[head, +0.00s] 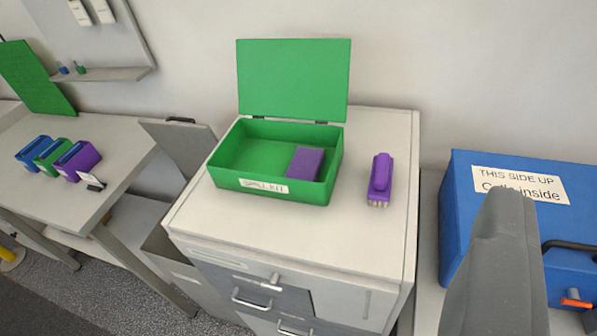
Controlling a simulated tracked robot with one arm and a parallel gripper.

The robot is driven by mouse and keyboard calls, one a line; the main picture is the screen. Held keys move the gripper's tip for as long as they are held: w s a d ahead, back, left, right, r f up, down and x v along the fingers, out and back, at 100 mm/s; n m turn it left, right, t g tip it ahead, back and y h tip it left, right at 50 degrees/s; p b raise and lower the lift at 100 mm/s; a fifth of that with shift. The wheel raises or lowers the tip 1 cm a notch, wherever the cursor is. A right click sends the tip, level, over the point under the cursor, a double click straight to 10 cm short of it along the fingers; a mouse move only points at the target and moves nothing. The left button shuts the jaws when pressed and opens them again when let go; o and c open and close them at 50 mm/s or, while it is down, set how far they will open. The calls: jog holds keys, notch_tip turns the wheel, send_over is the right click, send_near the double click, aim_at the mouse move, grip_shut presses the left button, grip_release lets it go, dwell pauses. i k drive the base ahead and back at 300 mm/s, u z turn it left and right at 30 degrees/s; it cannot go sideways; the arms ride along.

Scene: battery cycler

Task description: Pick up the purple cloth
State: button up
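A purple folded block, which looks like the cloth (305,163), lies in the right part of an open green box (225,182) labelled "SPILL KIT". The box's lid stands up at the back, and its front wall hides the cloth's lower edge. The box sits on a light cabinet. A grey finger-like part, seemingly of my gripper (498,265), shows at the lower right, in front of the blue case and well apart from the cloth. No second finger shows, so its opening cannot be told.
A purple brush (380,180) lies right of the box on the cabinet top (350,225). A blue case (465,200) marked "THIS SIDE UP" stands at the right. A bench (90,140) at the left holds blue, green and purple holders (55,155). The cabinet's front edge is clear.

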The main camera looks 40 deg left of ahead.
aim_at(306, 164)
jog(key=z, duration=0.05)
jog(key=i, duration=0.95)
jog(key=u, duration=0.05)
